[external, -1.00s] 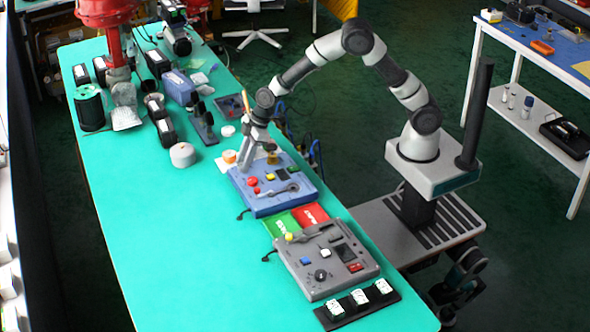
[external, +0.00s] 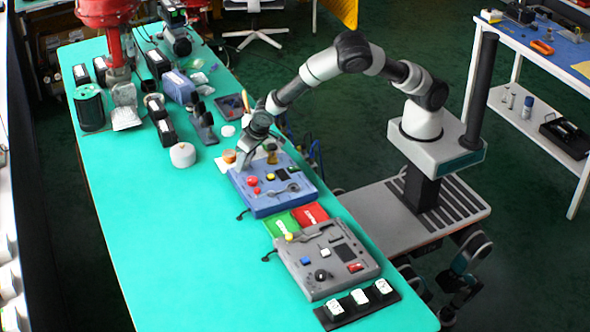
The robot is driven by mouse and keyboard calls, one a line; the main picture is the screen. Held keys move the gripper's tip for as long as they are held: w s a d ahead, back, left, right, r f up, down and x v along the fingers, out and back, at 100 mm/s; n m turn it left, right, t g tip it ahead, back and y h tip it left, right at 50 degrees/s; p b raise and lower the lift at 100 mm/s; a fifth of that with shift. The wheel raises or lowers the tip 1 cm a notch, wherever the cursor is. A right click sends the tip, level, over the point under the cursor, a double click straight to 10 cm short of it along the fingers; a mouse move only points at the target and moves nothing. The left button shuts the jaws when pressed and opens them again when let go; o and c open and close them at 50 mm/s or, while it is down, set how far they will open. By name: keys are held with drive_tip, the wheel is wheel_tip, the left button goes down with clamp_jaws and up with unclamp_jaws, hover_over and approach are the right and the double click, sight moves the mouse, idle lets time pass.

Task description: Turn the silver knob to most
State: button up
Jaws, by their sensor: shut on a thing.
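My gripper (external: 244,164) points down at the back left corner of the blue control box (external: 279,207) on the teal table. Its fingers are closed on a small part there, taken to be the silver knob, which the fingers hide, so its setting cannot be read. The box's top also carries a red button (external: 253,180), a yellow button (external: 269,177), a black square (external: 281,174), a grey lever (external: 280,190) and a brass-coloured post (external: 271,153) just right of my gripper.
A grey control box (external: 310,262) with a black dial (external: 321,275) stands in front, past a green and red card (external: 310,217). An orange-topped cylinder (external: 229,156) is close left of my gripper. A white round block (external: 183,155) lies further left. The table's left front is clear.

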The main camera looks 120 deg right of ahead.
drive_tip(key=shift+w+m+g+p, duration=0.1)
drive_tip(key=shift+m+g+p, duration=0.5)
drive_tip(key=shift+m, duration=1.1)
drive_tip(key=shift+a, duration=0.1)
drive_tip(key=o, duration=1.1)
drive_tip(key=shift+c, duration=0.2)
drive_tip(key=p+v, duration=0.1)
drive_tip(key=v, duration=1.6)
drive_tip(key=shift+a, duration=0.3)
drive_tip(key=shift+r, duration=0.15)
